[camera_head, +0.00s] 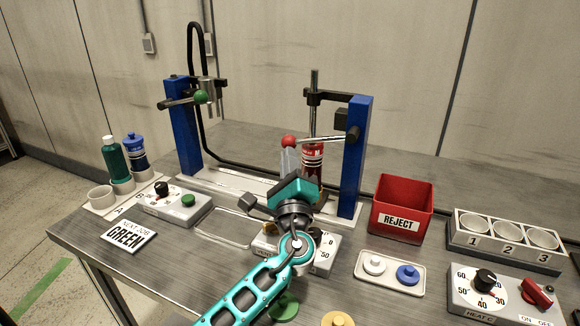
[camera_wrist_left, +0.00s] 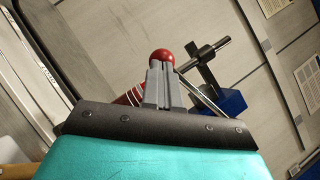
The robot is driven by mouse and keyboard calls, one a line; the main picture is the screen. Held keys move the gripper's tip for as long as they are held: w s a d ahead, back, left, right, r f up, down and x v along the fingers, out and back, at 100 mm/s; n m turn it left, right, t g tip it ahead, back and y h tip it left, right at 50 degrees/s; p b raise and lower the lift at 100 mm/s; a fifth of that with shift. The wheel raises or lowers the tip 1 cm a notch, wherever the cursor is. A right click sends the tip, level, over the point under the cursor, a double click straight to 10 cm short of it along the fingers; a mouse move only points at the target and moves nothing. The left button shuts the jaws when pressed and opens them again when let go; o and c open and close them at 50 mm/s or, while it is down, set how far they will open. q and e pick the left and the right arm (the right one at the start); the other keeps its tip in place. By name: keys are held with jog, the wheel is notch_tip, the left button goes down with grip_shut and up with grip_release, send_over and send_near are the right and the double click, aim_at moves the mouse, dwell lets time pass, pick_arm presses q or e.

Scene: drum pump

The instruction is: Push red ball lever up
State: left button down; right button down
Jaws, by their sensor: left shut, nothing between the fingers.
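The red ball (camera_head: 289,141) is the knob of a lever at the right blue post (camera_head: 355,155). My left gripper (camera_head: 291,158) is shut and empty, with its grey fingers pointing up just below the red ball. In the left wrist view the red ball (camera_wrist_left: 162,56) sits right at the tips of the shut fingers (camera_wrist_left: 162,75). The tips look to be at or very near the ball; contact cannot be told for sure. My right gripper is in neither view.
A red bottle (camera_head: 313,160) stands right beside my left fingers. The left blue post (camera_head: 184,125) carries a green ball lever (camera_head: 200,97). A red reject bin (camera_head: 402,207) stands to the right. A control box (camera_head: 323,250) lies partly under my left arm.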

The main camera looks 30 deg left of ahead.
aim_at(284, 145)
jog(key=shift+a, duration=0.1)
pick_arm(q)
jog(key=shift+a+r+m+t+h, duration=0.3)
jog(key=shift+r+m+t+h, duration=0.35)
jog(key=shift+r+m, duration=0.4)
jog(key=shift+a+r+m+t+h, duration=0.3)
jog(key=shift+r+m+t+h, duration=0.35)
jog(key=shift+m, duration=0.7)
jog(key=shift+r+m+t+h, duration=0.5)
jog(key=shift+r+m+h, duration=0.35)
jog(key=shift+m, duration=0.55)
jog(key=shift+r+m+t+h, duration=0.6)
jog(key=shift+r+m, duration=0.4)
jog(key=shift+m, duration=0.4)
pick_arm(e)
jog(key=shift+f, duration=0.1)
pick_arm(q)
jog(key=shift+a+h, duration=0.1)
jog(key=shift+h, duration=0.15)
